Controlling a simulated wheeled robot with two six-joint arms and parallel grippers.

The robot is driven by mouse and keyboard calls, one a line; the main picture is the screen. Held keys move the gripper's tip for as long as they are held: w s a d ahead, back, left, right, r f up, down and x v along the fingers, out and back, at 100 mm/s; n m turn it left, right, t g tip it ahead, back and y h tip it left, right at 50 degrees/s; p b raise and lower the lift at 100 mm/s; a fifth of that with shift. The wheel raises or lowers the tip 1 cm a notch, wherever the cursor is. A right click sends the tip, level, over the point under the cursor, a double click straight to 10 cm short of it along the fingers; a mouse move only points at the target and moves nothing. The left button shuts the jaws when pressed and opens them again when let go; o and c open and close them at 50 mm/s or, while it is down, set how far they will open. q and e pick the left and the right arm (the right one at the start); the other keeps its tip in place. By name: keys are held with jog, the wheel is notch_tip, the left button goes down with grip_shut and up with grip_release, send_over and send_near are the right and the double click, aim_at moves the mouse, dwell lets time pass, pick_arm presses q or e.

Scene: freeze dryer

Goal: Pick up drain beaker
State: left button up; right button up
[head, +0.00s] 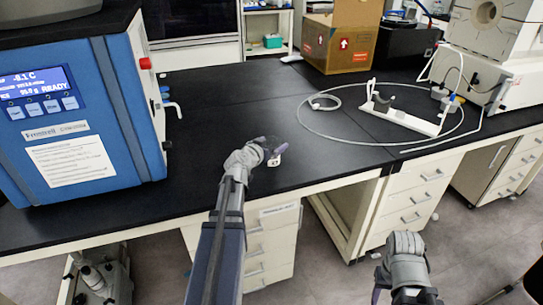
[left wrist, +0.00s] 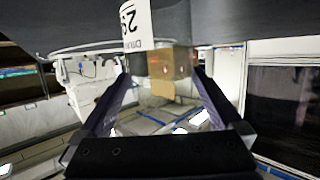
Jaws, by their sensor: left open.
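A small clear beaker with a white printed label (head: 275,160) stands on the black bench and is small and partly hidden by my left gripper in the head view. In the left wrist view its label (left wrist: 137,25) shows upside down, close ahead between the fingers. My left gripper (head: 268,148) is open, with its dark fingers right at the beaker. I cannot tell whether either finger touches it. The blue freeze dryer (head: 88,115) stands to the left, with a white drain valve (head: 172,105) on its side.
The black bench top (head: 225,105) is clear between the freeze dryer and my left gripper. A white stand with a looped hose (head: 405,118) lies to the right. A cardboard box (head: 340,38) stands at the back. The bench's front edge is close to the beaker.

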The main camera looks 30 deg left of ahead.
aim_at(275, 141)
pick_arm(q)
jog(key=x, duration=0.3)
jog(key=shift+w+a+f+b, duration=0.15)
jog(key=shift+w+f+b, duration=0.1)
jog(key=shift+b, duration=0.15)
jog(key=shift+r, duration=0.1)
jog(key=shift+c, duration=0.5)
jog(key=c, duration=1.1)
jog(key=shift+r, duration=0.1)
notch_tip(275, 141, up, 10)
jog(key=p, duration=1)
